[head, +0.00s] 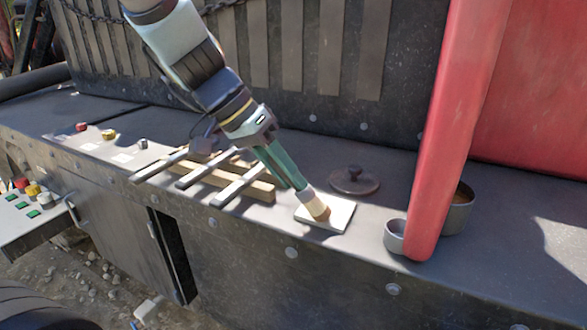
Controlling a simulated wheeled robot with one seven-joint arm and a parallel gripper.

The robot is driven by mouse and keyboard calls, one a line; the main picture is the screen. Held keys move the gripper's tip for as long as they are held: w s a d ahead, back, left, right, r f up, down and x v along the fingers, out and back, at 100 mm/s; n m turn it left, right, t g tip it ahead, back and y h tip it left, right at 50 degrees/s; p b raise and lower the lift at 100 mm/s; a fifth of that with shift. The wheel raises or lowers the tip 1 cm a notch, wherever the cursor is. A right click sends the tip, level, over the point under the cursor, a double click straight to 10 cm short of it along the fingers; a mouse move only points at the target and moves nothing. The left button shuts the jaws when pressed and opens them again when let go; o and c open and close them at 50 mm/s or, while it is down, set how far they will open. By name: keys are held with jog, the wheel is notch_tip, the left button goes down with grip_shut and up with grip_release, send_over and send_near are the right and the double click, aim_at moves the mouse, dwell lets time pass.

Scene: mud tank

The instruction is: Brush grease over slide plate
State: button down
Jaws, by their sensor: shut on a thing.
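The slide plate (342,217) is a pale, flat rectangle lying on the dark deck in the head view. My gripper (284,168) reaches down from the upper left, with long green parts pointing at the plate. It is shut on a brush (308,197) with a pale collar and brown bristles. The bristle end is low over the middle of the plate and appears to touch it. I cannot make out any grease on the plate. A metal pot (459,215) with brownish contents stands to the right, partly hidden by a red post.
The red post (455,120) rises right of the plate. A small metal cup (394,237) stands at its foot. A round knobbed lid (355,181) lies behind the plate. Metal bars (238,185) rest across wooden strips (262,190) to the left. The deck's front edge is close.

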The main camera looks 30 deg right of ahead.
jog(key=shift+s+a, duration=0.2)
jog(key=shift+a, duration=0.1)
jog(key=shift+s+d, duration=0.4)
jog(key=shift+s, duration=0.2)
jog(key=w+d, duration=0.4)
jog(key=d, duration=0.3)
jog(key=shift+w, duration=0.25)
jog(key=shift+r, duration=3)
jog(key=shift+r, duration=1.5)
